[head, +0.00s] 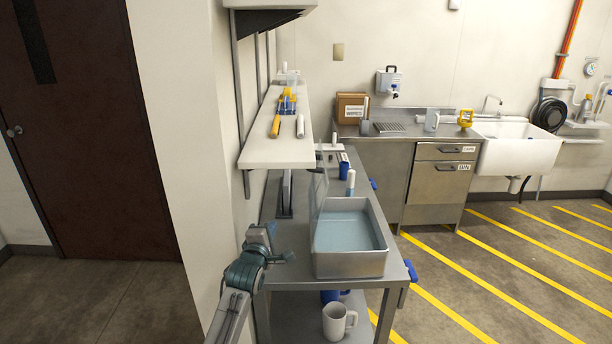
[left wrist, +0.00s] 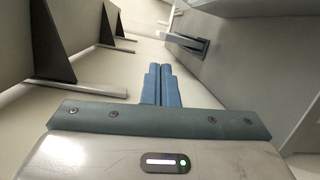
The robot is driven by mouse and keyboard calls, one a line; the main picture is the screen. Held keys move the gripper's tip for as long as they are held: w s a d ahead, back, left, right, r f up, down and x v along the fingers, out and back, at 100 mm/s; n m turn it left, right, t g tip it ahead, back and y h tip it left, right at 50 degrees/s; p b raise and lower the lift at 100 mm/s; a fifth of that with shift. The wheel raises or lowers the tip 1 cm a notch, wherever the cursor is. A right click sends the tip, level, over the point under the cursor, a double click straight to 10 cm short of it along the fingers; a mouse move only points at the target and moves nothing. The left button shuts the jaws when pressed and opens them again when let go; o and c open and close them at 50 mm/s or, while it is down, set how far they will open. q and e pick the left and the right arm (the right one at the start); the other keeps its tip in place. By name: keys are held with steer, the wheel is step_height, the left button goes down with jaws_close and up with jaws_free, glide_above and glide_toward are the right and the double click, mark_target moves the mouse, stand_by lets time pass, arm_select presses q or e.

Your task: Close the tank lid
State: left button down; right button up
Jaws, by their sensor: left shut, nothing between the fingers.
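The tank (head: 350,265) is a grey rectangular basin of bluish liquid near the front end of a steel bench. Its lid (head: 320,190) looks like a clear panel standing upright along the tank's left side, so the tank is open on top. My left gripper (head: 284,256) is left of the tank, close to the bench's left edge and apart from the lid. Its blue fingers (left wrist: 161,85) are together and empty in the left wrist view. The lid is not clearly seen in that view. My right gripper is not in view.
A wall shelf (head: 275,140) with yellow and white items hangs above the bench's left side. A white-capped bottle (head: 350,183) stands behind the tank. A white mug (head: 338,320) is on the lower shelf. A sink (head: 515,147) is at the back right.

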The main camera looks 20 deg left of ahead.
arm_select(q)
step_height(320, 180, up, 9)
steer(key=w+d+n+t, duration=0.2)
steer(key=n, duration=0.1)
steer(key=w+d+r+p, duration=0.2)
steer(key=w+p, duration=0.3)
steer(key=w, duration=0.5)
steer(key=shift+d+r, duration=0.25)
steer(key=shift+r, duration=0.3)
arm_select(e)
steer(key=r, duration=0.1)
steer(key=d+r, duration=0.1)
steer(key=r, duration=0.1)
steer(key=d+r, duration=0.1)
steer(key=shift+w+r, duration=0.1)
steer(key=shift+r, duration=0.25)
arm_select(q)
steer(key=shift+w, duration=0.1)
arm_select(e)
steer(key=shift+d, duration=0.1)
